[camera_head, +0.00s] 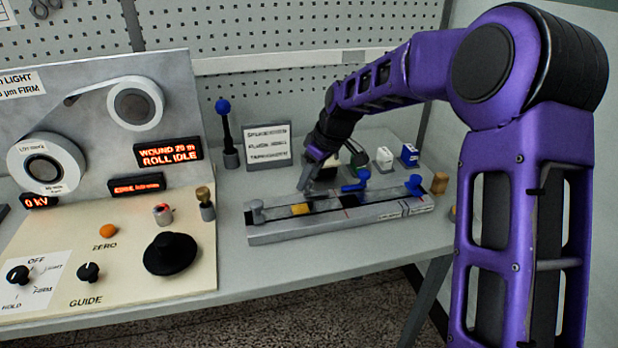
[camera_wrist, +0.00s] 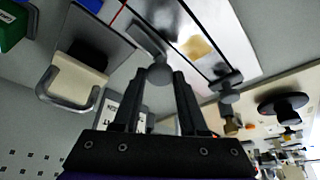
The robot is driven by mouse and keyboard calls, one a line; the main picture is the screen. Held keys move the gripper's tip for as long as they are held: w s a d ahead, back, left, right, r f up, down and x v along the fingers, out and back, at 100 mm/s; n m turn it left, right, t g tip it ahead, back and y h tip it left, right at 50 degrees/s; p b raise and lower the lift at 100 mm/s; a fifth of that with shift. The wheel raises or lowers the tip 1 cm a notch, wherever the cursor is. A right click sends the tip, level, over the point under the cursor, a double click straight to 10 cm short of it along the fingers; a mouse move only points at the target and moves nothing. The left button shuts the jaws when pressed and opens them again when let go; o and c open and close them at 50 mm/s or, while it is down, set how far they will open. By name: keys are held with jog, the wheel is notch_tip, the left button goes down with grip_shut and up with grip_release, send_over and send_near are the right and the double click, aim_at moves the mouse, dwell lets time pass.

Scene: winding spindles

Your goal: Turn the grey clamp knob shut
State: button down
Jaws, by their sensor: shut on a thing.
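The long metal fixture (camera_head: 275,237) lies on the bench, with a yellow piece (camera_head: 300,209) on it. In the wrist view, my gripper (camera_wrist: 160,80) points at the fixture (camera_wrist: 222,25), with its two fingers closed around a round grey knob (camera_wrist: 160,73). A flat grey bar (camera_wrist: 147,40) reaches from the knob over the fixture's edge. In the head view, my gripper (camera_head: 306,182) is at the fixture's back edge, and the fingers largely hide the knob. A second grey knob (camera_wrist: 228,95) stands at the fixture's end; it also shows in the head view (camera_head: 257,208).
A blue lever (camera_head: 356,182) and a blue knob (camera_head: 414,183) are on the fixture's right part. A sign (camera_head: 268,146) and a blue-topped post (camera_head: 225,130) stand behind. The control panel (camera_head: 120,265) is at left.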

jog(key=m, duration=0.2)
jog(key=m+t+h+b, duration=0.1)
jog(key=m, duration=0.2)
jog(key=shift+s+a+t, duration=0.15)
jog(key=shift+a+t, duration=0.05)
jog(key=shift+t, duration=0.1)
jog(key=m+h, duration=0.1)
jog(key=m, duration=0.2)
jog(key=shift+a+m+h, duration=0.15)
jog(key=shift+m+h, duration=0.15)
jog(key=m+h, duration=0.1)
jog(key=m, duration=0.1)
jog(key=m+b, duration=0.1)
jog(key=m, duration=0.1)
jog(key=shift+a+m+t+h, duration=0.1)
jog(key=shift+m+t+h, duration=0.2)
jog(key=shift+h, duration=0.1)
jog(key=shift+m+h, duration=0.7)
jog(key=shift+m, duration=1.1)
jog(key=shift+g, duration=0.4)
jog(key=shift+c, duration=2.3)
grip_release()
